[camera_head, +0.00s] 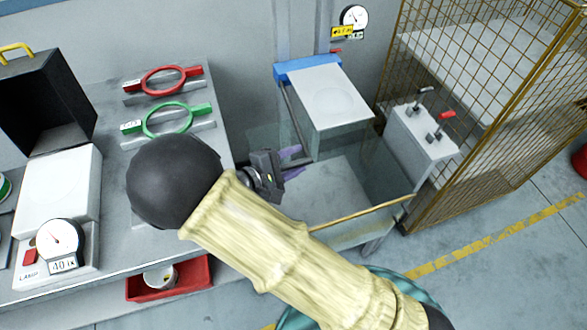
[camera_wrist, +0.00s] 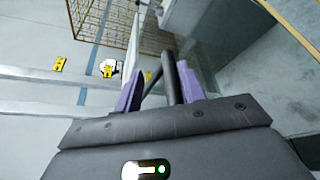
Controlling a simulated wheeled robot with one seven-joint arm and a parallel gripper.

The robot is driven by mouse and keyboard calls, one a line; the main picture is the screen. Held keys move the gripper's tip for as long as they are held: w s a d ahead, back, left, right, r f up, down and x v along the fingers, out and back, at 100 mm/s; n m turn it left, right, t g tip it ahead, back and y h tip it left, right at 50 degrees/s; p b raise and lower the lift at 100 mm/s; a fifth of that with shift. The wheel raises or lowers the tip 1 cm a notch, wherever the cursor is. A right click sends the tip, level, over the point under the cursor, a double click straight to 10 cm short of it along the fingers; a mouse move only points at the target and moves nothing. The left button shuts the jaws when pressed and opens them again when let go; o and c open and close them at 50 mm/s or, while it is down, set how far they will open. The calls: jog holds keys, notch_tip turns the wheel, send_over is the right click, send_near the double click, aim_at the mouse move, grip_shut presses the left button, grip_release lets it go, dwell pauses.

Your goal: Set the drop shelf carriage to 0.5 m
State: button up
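The drop shelf carriage, as I take it, is the white plate (camera_head: 332,97) with a blue back edge (camera_head: 306,67), at the upper middle of the head view. A dark bar (camera_head: 294,118) runs down along its left side. My gripper (camera_head: 296,162) is at the bar's lower end, left of and below the plate. In the wrist view, my gripper's purple fingers (camera_wrist: 160,90) stand apart with the dark bar (camera_wrist: 170,76) showing between them, nearer the right finger. I cannot tell whether they touch it. A round dial (camera_head: 354,16) hangs on the wall behind; its reading is too small to tell.
A workbench (camera_head: 88,92) at left bears a red ring fixture (camera_head: 163,80), a green ring fixture (camera_head: 168,119) and a lamp box (camera_head: 58,190). A yellow mesh cage (camera_head: 480,90) stands at right, beside a grey box with levers (camera_head: 420,135). Clear panels surround the shelf.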

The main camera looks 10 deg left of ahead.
jog(key=shift+r, duration=2.5)
jog(key=shift+s+a, duration=0.1)
jog(key=shift+a, duration=0.05)
jog(key=p+v, duration=0.6)
jog(key=v, duration=1.3)
jog(key=shift+s, duration=0.3)
jog(key=shift+a+r+p, duration=0.15)
jog(key=shift+r+p, duration=0.05)
jog(key=shift+p, duration=0.15)
